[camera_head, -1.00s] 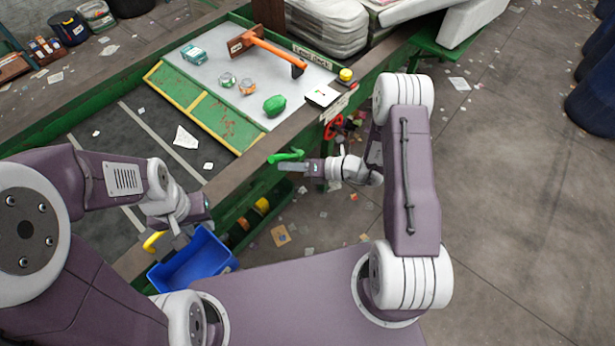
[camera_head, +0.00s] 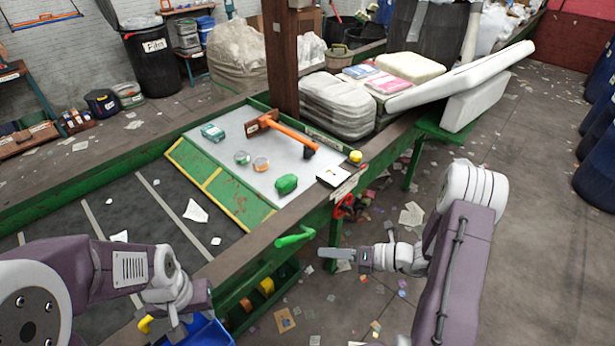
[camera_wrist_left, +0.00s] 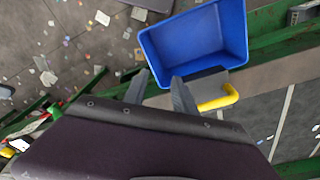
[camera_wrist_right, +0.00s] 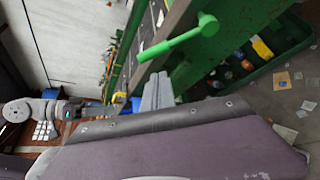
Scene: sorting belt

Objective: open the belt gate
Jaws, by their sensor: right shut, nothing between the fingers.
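A green lever (camera_head: 295,237) sticks out from the near side of the belt frame. It also shows large in the right wrist view (camera_wrist_right: 180,38). My right gripper (camera_head: 338,253) is shut and empty, just right of the lever's tip and apart from it. A green panel with yellow edges (camera_head: 222,187) lies across the belt, between the dark belt (camera_head: 135,210) and a pale sorting surface (camera_head: 225,145); I cannot tell if it is the gate. My left gripper (camera_wrist_left: 160,90) is open and empty, beside a yellow handle (camera_wrist_left: 218,100) and the blue bin (camera_wrist_left: 195,45).
Littered floor (camera_head: 510,260) is open at right.

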